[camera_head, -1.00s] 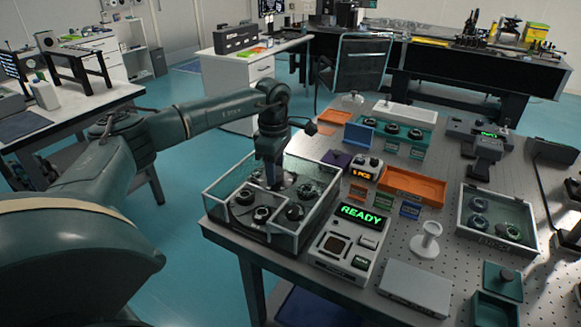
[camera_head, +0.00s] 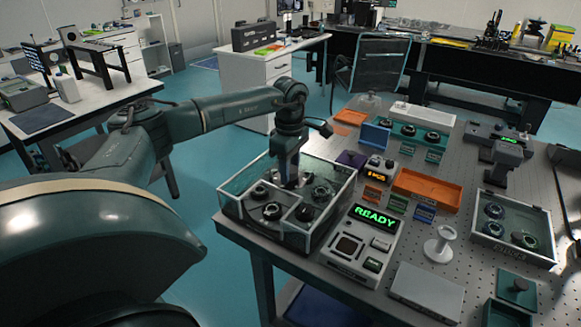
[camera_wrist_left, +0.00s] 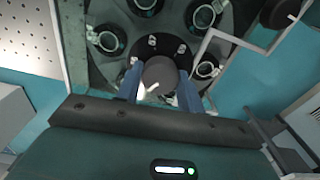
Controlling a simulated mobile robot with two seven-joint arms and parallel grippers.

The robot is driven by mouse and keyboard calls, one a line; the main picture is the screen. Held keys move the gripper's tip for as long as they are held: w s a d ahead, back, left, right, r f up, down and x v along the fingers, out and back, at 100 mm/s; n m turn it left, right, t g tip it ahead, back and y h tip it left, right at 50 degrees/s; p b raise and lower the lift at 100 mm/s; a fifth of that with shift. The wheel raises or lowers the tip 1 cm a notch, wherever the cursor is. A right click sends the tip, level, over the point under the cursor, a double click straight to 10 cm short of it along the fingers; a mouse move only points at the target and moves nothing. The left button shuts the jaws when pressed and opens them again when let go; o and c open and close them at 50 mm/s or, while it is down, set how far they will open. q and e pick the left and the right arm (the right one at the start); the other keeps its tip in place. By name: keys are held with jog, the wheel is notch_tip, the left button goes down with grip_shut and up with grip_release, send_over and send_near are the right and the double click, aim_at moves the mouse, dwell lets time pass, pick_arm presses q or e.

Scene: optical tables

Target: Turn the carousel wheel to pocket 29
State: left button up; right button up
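The carousel (camera_head: 232,210) is a clear-walled box at the near left of the perforated table, with dark round parts sitting in its wheel. In the wrist view the wheel (camera_wrist_left: 108,68) shows as a dark disc with several ringed pockets around a black hub. A grey round knob (camera_wrist_left: 159,74) stands at the hub. My left gripper (camera_head: 290,182) reaches down into the box from above. In the wrist view its two blue fingers (camera_wrist_left: 160,86) lie against both sides of the knob. Pocket numbers are not readable. My right gripper is out of view.
A console with a green READY display (camera_head: 375,217) stands right of the carousel. A small orange-lit display unit (camera_head: 376,174), an orange tray (camera_head: 427,189), a white spool-like stand (camera_head: 438,245) and a clear-lidded box (camera_head: 512,228) stand further right. The carousel walls surround my gripper closely.

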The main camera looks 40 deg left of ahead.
pick_arm(q)
jog(key=o, duration=0.4)
jog(key=shift+o, duration=0.2)
notch_tip(320, 180, up, 13)
jog(key=shift+b, duration=0.35)
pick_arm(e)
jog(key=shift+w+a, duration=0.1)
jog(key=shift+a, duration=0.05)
pick_arm(q)
jog(key=shift+r, duration=0.1)
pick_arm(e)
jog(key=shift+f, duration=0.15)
